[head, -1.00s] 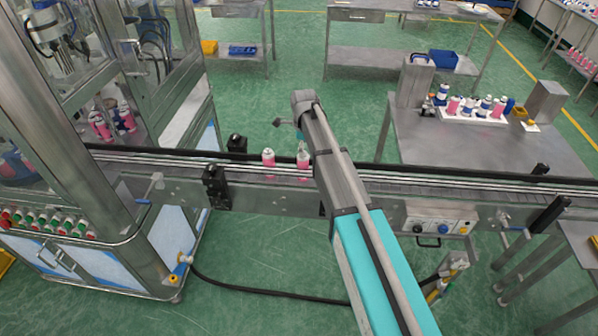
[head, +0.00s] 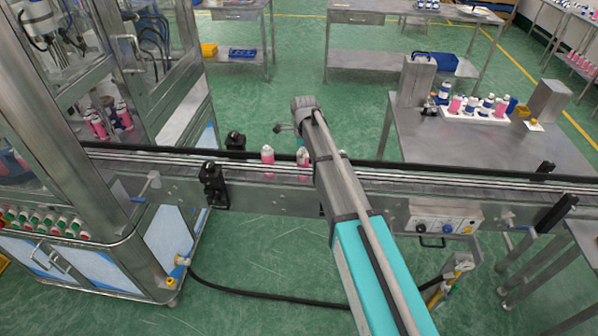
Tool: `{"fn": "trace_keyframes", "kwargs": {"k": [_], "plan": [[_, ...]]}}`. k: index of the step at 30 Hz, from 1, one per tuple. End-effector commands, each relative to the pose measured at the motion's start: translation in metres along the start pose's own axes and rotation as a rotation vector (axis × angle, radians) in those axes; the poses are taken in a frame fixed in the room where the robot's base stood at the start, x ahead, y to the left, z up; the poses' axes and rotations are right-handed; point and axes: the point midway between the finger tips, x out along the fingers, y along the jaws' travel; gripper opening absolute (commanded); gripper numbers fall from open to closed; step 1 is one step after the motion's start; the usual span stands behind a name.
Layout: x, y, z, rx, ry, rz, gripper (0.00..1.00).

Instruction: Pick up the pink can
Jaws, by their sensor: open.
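Two pink cans with pale tops stand upright on the conveyor in the head view. The left pink can (head: 267,156) is in plain sight. The right pink can (head: 302,158) is right beside my arm and partly covered by it. My gripper (head: 284,127) shows only as a small dark part at the far end of my arm, above and behind the belt. It is open, and I see no can in it. Its fingers are mostly hidden, so their exact distance from the cans cannot be told.
The conveyor (head: 420,181) has rails along both edges and dark bracket posts (head: 213,186). A glass-walled machine (head: 150,90) stands at left with more pink cans inside. A side table (head: 430,140) at right holds a white tray (head: 470,116) of bottles and cans.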

Motion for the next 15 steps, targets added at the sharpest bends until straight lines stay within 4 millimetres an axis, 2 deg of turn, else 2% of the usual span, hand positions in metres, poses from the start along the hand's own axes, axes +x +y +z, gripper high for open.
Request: {"fn": "trace_keyframes", "kwargs": {"k": [1,4,15], "plan": [[0.0066,0.0,0.0001,0.0,0.0,0.0,1.0],[0.01,0.0,0.0001,0.0,0.0,0.0,1.0],[0.0105,0.0001,0.0002,0.0,0.0,0.0,1.0]]}}
